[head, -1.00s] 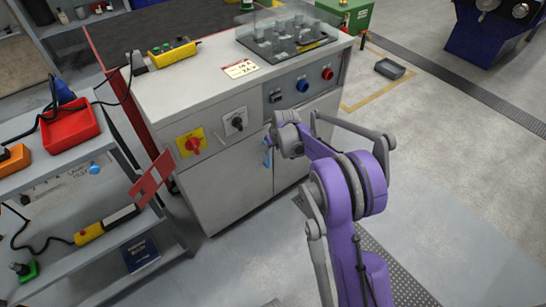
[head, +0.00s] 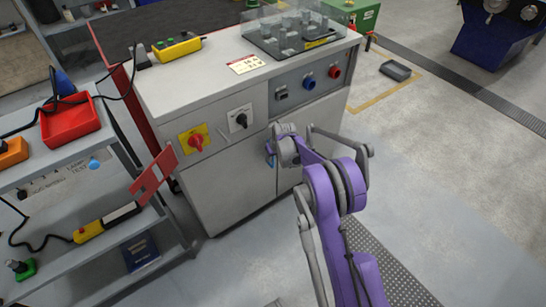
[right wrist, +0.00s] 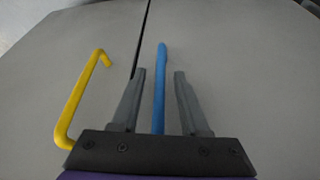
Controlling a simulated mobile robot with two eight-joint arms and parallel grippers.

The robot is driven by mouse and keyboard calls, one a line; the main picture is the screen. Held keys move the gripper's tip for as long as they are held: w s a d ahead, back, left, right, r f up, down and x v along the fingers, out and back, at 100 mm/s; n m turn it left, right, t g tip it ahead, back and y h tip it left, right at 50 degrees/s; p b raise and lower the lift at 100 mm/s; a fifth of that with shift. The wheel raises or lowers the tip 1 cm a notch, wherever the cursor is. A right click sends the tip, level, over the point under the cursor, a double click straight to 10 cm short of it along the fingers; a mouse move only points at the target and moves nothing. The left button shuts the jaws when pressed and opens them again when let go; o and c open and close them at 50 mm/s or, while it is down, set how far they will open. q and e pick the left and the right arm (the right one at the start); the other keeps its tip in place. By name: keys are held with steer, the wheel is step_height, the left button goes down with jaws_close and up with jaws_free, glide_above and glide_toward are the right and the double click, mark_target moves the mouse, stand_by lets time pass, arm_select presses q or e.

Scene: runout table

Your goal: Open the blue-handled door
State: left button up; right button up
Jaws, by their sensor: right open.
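The grey cabinet (head: 225,188) has two doors below its control panel. The blue handle (head: 270,158) shows only in part beside my right gripper (head: 279,150) in the head view. In the right wrist view the blue handle (right wrist: 160,85) stands upright from a pale door, right of the dark seam. My right gripper (right wrist: 157,100) is open, with one finger on each side of the blue handle and a gap to each. A yellow handle (right wrist: 82,95) is left of the seam, outside the fingers. The door looks shut. My left gripper is not in view.
A grey shelf cart (head: 120,215) with a red tray (head: 70,120) stands left of the cabinet. A red bracket (head: 153,175) sits between them. A red rotary switch (head: 196,141) is on the cabinet front.

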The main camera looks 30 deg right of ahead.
jaws_close()
stand_by(1.3)
